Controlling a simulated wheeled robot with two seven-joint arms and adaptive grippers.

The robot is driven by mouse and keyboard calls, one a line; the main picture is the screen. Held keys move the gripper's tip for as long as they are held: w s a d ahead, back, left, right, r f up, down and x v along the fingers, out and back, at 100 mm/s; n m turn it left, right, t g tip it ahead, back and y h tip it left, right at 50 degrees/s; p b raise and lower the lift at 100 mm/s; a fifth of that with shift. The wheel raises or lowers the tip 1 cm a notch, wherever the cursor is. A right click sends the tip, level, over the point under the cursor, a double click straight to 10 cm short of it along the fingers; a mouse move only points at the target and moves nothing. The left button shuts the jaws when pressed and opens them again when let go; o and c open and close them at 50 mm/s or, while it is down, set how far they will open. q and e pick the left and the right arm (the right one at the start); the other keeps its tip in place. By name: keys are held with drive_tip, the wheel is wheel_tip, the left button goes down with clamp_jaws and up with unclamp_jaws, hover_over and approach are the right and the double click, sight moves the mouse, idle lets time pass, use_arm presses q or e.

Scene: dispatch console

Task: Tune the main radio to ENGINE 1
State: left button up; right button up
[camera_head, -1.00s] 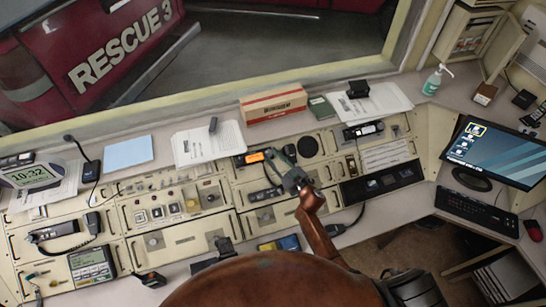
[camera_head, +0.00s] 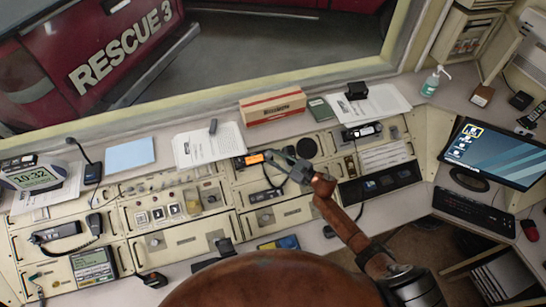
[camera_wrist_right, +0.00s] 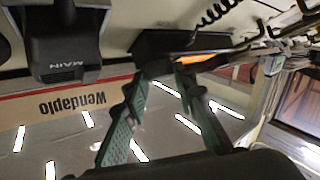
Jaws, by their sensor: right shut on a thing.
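The main radio (camera_head: 250,158) is a small dark unit with a lit orange display, set in the upper middle of the console. In the right wrist view its orange display (camera_wrist_right: 190,60) shows only as a thin strip, and its text cannot be read. My right gripper (camera_head: 271,155) reaches in from the right with its green fingers at the radio's right end. In the right wrist view the fingers (camera_wrist_right: 164,68) close on a small dark part at the radio's front, seemingly its knob. The fingers largely hide it. My left gripper is not in view.
A dark block labelled MAIN (camera_wrist_right: 62,45) is close by in the right wrist view. A monitor (camera_head: 495,155) stands at the right.

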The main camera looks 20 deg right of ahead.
drive_tip(key=shift+w+d+r+n+g+y+b, duration=0.15)
drive_tip(key=shift+n+g+y, duration=0.15)
drive_tip(key=shift+n+g, duration=0.3)
drive_tip(key=shift+f+n+g+y+b, duration=0.15)
drive_tip(key=shift+n+g+y, duration=0.15)
drive_tip(key=shift+n+g, duration=0.25)
drive_tip(key=shift+w+d+r+n+g+y+b, duration=0.15)
drive_tip(key=shift+n+g+y, duration=0.15)
drive_tip(key=shift+n+g, duration=0.25)
drive_tip(key=shift+s+n, duration=0.1)
drive_tip(key=shift+n, duration=0.2)
drive_tip(key=o, duration=1.1)
drive_tip(key=shift+o, duration=0.2)
drive_tip(key=shift+s+d, duration=0.1)
drive_tip(key=shift+s, duration=0.05)
drive_tip(key=v, duration=1.1)
drive_tip(key=shift+d, duration=0.35)
drive_tip(key=shift+s+r, duration=0.1)
